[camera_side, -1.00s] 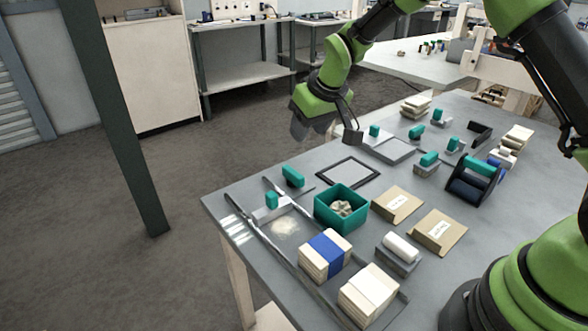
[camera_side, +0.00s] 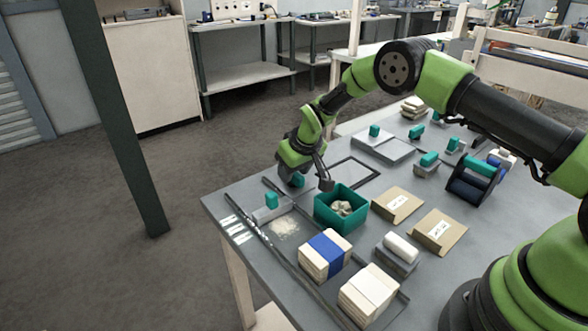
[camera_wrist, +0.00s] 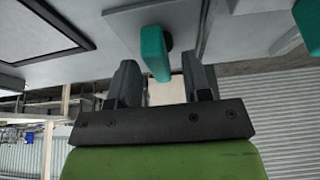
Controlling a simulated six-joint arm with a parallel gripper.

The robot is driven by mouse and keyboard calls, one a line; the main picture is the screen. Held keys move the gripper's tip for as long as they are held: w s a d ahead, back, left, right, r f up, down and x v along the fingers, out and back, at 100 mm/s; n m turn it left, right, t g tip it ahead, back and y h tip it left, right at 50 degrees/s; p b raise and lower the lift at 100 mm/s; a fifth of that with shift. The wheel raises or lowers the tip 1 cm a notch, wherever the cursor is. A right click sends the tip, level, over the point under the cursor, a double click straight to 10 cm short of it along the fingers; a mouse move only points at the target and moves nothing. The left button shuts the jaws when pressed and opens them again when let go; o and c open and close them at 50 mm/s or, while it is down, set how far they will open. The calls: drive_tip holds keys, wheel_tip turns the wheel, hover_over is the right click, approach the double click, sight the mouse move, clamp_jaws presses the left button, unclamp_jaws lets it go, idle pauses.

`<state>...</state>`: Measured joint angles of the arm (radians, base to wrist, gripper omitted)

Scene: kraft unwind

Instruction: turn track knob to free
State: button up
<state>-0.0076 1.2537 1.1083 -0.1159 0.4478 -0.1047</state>
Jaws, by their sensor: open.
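A teal bar-shaped knob (camera_side: 298,181) on a grey plate is mostly hidden by my gripper (camera_side: 293,178) in the side view. In the wrist view this teal knob (camera_wrist: 155,54) points toward my gripper (camera_wrist: 161,82). My gripper is open, one finger on each side of the knob's near end, with a gap showing on both sides. Contact cannot be seen. A second teal knob (camera_side: 271,200) stands on a grey block by the rail; a teal piece also shows at the wrist view's right edge (camera_wrist: 309,24). No label shows which is the track knob.
A teal bin (camera_side: 325,214) with pale pieces stands just right of my gripper. A dark square frame (camera_side: 370,172) lies behind it. Dark rails (camera_side: 262,232) run along the table's left side. Wooden block stacks (camera_side: 312,262) stand in front.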

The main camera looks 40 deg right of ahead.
clamp_jaws()
drive_tip(key=shift+m, duration=0.4)
drive_tip(key=m+h, duration=0.1)
drive_tip(key=m, duration=0.1)
drive_tip(key=m+h, duration=0.1)
drive_tip(key=m, duration=0.2)
drive_tip(key=shift+w+a+m, duration=0.1)
drive_tip(key=shift+a+m, duration=0.05)
drive_tip(key=shift+m, duration=0.15)
drive_tip(key=m+g+h, duration=0.1)
drive_tip(key=m, duration=0.2)
drive_tip(key=m+g+h, duration=0.1)
drive_tip(key=m, duration=0.1)
drive_tip(key=shift+m, duration=0.4)
idle(0.3)
unclamp_jaws()
